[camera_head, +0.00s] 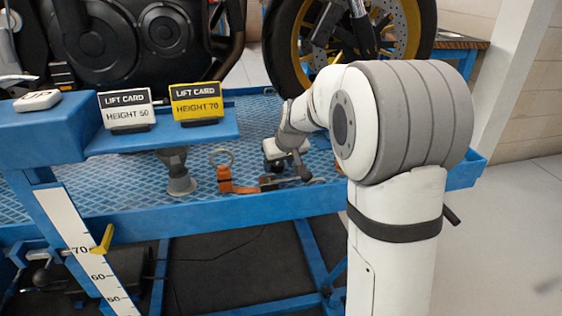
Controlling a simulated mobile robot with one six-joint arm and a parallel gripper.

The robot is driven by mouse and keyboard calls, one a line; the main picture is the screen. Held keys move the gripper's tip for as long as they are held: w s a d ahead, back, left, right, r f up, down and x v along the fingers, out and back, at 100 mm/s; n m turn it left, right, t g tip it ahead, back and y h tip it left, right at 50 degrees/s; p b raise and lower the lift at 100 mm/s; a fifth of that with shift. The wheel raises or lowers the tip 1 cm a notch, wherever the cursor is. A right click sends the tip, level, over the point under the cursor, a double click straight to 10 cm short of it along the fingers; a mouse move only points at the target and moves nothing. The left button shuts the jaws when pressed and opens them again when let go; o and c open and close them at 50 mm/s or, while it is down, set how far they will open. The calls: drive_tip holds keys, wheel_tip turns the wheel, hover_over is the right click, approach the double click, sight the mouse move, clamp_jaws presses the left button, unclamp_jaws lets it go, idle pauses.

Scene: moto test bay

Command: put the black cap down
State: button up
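My gripper (283,165) is low over the blue lift platform (130,205), at the far end of my white and grey arm. It is small in the picture and partly covered by my own wrist, so I cannot tell whether its fingers are open or shut. A small dark rounded shape (278,167) shows right at the gripper. It may be the black cap or a part of the gripper; I cannot tell which. No other black cap shows clearly on the platform.
An orange clamp with a ring (224,180) and a grey funnel-like piece (179,178) stand left of my gripper. A blue shelf (165,138) bears a white card (126,108) and a yellow card (196,102). A motorcycle wheel (300,45) stands behind.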

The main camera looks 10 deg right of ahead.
drive_tip(key=shift+r, duration=0.2)
drive_tip(key=p+v, duration=0.3)
drive_tip(key=v, duration=0.9)
drive_tip(key=s+f+g, duration=0.1)
drive_tip(key=s+f, duration=0.2)
drive_tip(key=s, duration=0.6)
drive_tip(key=s+f+m+g, duration=0.1)
drive_tip(key=s+f, duration=0.3)
drive_tip(key=s, duration=0.4)
drive_tip(key=s+a+f+m+g+h, duration=0.1)
drive_tip(key=s+f+g, duration=0.1)
drive_tip(key=s, duration=0.7)
drive_tip(key=shift+s+f+g, duration=0.3)
drive_tip(key=shift+s+f, duration=0.05)
drive_tip(key=shift+f, duration=0.3)
